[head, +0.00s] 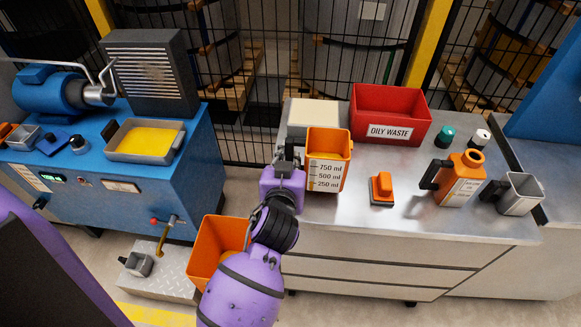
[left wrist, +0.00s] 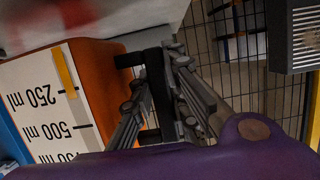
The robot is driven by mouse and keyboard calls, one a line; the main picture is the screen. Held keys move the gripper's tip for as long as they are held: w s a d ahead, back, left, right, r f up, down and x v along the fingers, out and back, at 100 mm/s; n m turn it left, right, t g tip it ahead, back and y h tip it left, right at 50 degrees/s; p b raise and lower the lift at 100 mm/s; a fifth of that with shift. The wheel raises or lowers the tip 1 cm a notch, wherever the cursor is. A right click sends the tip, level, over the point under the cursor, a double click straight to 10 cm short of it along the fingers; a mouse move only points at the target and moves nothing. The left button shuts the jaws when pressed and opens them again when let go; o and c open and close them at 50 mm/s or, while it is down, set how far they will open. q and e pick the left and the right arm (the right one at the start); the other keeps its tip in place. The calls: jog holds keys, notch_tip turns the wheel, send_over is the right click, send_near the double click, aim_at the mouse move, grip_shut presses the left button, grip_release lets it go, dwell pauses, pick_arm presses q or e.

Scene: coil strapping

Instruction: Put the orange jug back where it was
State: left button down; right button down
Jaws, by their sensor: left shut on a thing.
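The orange jug (head: 327,174) has an open top and a white scale marked 250, 500 and 750 ml. It is upright at the left end of the grey counter; I cannot tell whether its base touches the top. My left gripper (head: 287,158) is at the jug's left side, shut on its black handle. In the left wrist view, the fingers (left wrist: 157,100) lie on both sides of the black handle, and the orange jug (left wrist: 98,75) fills the left part. My right gripper is not in view.
The grey counter (head: 405,212) also holds a red oily waste bin (head: 390,113), a beige box (head: 312,114), an orange scraper-like tool (head: 381,189), an orange can (head: 461,180) and a grey cup (head: 520,195). An orange bin (head: 207,249) stands below. A blue machine (head: 190,165) is at left.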

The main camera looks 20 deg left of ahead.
pick_arm(q)
notch_tip(320, 180, down, 3)
jog(key=shift+f, duration=0.15)
jog(key=shift+w, duration=0.1)
jog(key=shift+b, duration=0.3)
jog(key=c, duration=1.7)
grip_release()
jog(key=shift+f, duration=0.15)
